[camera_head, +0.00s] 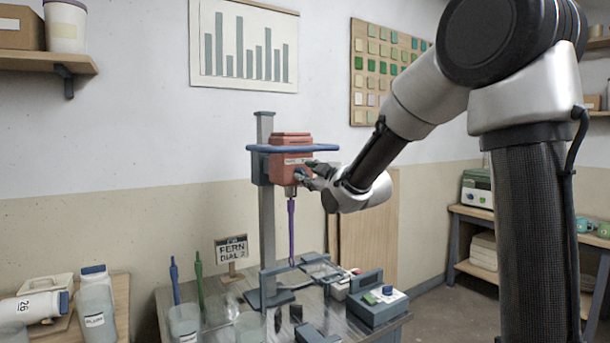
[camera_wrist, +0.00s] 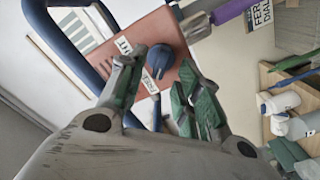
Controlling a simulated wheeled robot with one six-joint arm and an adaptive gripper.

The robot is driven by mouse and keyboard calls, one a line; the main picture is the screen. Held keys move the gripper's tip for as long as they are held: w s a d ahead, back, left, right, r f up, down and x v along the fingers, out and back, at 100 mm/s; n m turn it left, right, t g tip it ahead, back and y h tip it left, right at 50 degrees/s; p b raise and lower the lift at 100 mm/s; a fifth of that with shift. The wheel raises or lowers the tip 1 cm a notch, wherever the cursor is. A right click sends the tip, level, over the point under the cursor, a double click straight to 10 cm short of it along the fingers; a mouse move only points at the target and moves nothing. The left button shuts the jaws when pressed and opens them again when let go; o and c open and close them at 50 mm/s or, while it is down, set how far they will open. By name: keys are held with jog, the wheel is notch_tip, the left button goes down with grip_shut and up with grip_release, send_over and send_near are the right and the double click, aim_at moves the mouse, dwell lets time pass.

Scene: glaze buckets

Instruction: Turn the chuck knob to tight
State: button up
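The chuck knob (camera_wrist: 160,57) is a blue knob on the face of the orange-red mixer head (camera_wrist: 130,45), seen in the wrist view. Two small white labels sit beside it; their words are too small to read surely, and I cannot tell which one the knob points to. In the head view the mixer head (camera_head: 291,160) is on a grey column, with a purple shaft (camera_head: 291,225) hanging below. My gripper (camera_head: 306,174) is at the head's front face. In the wrist view my gripper (camera_wrist: 157,72) is open, its green-padded fingers either side of the knob, with visible gaps.
A blue bar (camera_head: 320,148) runs around the mixer head, close to my gripper. A sign (camera_head: 232,250) reads "FERN DIAL 2". The bench (camera_head: 220,290) below holds buckets, stirrers and a grey box with a green button (camera_head: 377,299). A side table (camera_head: 122,300) holds white jars.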

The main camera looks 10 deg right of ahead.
aim_at(302, 173)
jog(key=shift+x, duration=1.35)
